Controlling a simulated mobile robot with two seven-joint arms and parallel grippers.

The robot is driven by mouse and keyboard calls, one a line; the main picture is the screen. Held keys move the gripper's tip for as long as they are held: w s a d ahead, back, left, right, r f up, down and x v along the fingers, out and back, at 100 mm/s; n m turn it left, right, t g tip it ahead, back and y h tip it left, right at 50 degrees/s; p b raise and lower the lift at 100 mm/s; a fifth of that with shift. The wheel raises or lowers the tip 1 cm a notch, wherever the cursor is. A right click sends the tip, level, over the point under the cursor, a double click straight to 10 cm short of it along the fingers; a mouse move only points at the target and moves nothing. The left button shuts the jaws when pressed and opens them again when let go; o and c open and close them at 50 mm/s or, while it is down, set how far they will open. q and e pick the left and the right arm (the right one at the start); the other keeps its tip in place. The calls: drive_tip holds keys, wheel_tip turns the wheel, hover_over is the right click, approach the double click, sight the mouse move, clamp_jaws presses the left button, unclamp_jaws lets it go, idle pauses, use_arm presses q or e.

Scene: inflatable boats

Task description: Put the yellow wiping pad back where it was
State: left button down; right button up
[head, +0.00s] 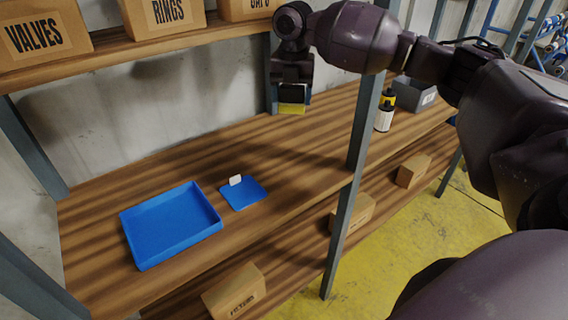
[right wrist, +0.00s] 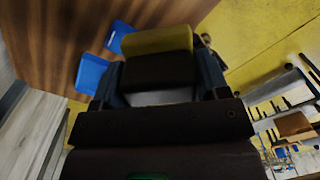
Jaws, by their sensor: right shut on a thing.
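My right gripper (head: 292,97) is shut on the yellow wiping pad (head: 291,109), which shows below the fingers, above the wooden shelf board near the back upright. In the right wrist view the pad (right wrist: 160,41) sits between the two fingers (right wrist: 160,75), with a yellow end and a dark part behind it. A flat blue mat (head: 247,197) with a small white card (head: 236,180) lies on the board, nearer and left of the gripper. Nothing lies on the mat apart from the card. My left gripper is out of view.
An empty blue tray (head: 141,261) stands left of the mat. A bottle (head: 383,120) and a grey bin (head: 414,97) stand right of the front upright (head: 357,150). Boxes fill the shelf above (head: 160,44) and more stand below. The board around the mat is clear.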

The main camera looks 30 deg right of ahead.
drive_tip(key=shift+d+f, duration=0.1)
drive_tip(key=shift+f, duration=0.25)
wheel_tip(320, 180, down, 14)
drive_tip(key=shift+f+b, duration=0.1)
drive_tip(key=shift+b, duration=0.4)
wheel_tip(320, 180, down, 5)
drive_tip(key=shift+f, duration=0.1)
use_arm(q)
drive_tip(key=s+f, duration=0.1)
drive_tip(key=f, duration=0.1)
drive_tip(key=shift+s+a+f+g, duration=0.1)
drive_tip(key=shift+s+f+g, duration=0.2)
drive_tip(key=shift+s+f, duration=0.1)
use_arm(e)
drive_tip(key=o, duration=0.8)
drive_tip(key=shift+o, duration=0.2)
